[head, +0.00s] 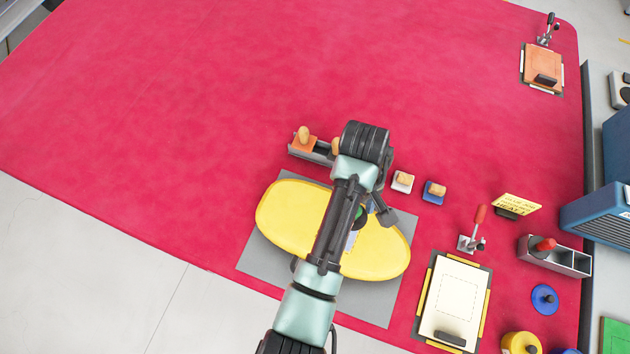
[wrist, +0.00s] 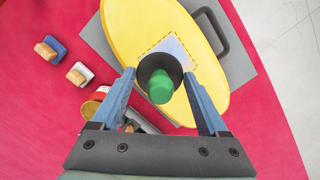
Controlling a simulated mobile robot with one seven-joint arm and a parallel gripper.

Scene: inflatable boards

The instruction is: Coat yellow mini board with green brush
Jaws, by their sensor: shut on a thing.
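The yellow mini board (head: 285,212) lies flat on a grey mat (head: 262,258), partly hidden by my arm in the head view. In the wrist view the board (wrist: 130,30) carries a pale patch with a dashed outline (wrist: 176,46). My gripper (wrist: 159,76) is shut on the green brush (wrist: 160,90), whose green handle end and dark round collar show between the blue fingers. The brush is over the board, close to the dashed patch. Its bristles are hidden, so I cannot tell whether they touch the board.
A grey holder with an orange wooden-knobbed block (head: 304,140) is beyond the board. A white block (head: 402,181) and a blue block (head: 434,192) stand right. A red-handled clamp (head: 474,234), framed white plate (head: 456,300) and compartment tray (head: 556,256) stand farther right. The red table's left is clear.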

